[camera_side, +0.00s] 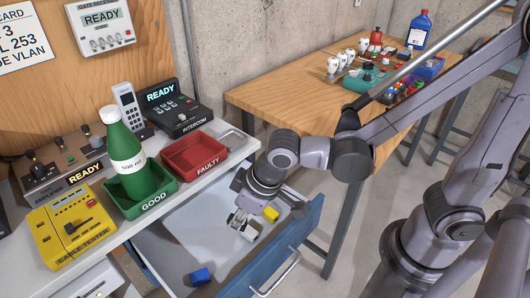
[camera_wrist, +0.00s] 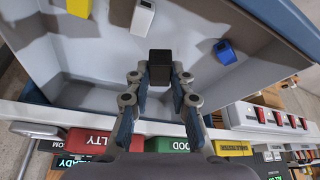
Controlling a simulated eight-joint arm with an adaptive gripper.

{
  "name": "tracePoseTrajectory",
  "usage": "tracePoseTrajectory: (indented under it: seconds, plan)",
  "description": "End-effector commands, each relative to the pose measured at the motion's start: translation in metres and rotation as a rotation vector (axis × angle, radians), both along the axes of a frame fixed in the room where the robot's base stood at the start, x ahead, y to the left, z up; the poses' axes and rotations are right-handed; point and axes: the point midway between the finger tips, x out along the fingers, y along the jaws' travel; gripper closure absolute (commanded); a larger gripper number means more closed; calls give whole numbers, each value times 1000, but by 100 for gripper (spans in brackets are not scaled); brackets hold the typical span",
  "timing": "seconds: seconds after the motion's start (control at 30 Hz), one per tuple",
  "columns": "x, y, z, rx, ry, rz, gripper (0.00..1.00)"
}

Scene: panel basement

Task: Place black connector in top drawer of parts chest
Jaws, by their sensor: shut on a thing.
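The black connector (camera_wrist: 160,66) is held between the fingertips of my gripper (camera_wrist: 158,80) in the wrist view. In the side view my gripper (camera_side: 240,218) points down over the open drawer (camera_side: 284,250) of the parts chest, which has a blue front and a pale floor. The black connector is not clearly visible there. Whether it touches the drawer floor cannot be told. In the drawer lie a blue connector (camera_side: 200,276), a yellow connector (camera_side: 271,214) and a white connector (camera_side: 252,231), all apart from the black one in the wrist view.
The worktop above the drawer holds a green GOOD tray (camera_side: 158,205) with a green bottle (camera_side: 122,150), an empty red FAULTY tray (camera_side: 194,155), a yellow cable tester (camera_side: 68,228) and an intercom (camera_side: 173,105). A wooden table (camera_side: 270,92) with cups and small parts stands behind.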

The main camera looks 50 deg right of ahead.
Motion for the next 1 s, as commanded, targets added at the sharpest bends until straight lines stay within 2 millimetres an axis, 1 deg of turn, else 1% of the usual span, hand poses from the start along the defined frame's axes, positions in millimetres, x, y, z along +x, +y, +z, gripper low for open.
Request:
tracePoseTrajectory:
  seconds: [0.03, 0.13, 0.23, 0.33, 0.53, 0.8, 1.0]
  plan:
    - [-1, 10, -5, 0, 0, 5, 96]
    - [-3, 25, -15, -1, 0, 4, 96]
    - [-3, 37, -21, 0, 1, 4, 96]
    - [-4, 43, -26, 0, 1, 0, 96]
    - [-4, 46, -34, -1, 1, -1, 96]
    - [-4, 46, -61, 0, 1, -1, 96]
    - [-5, 46, -68, 0, 1, -1, 96]
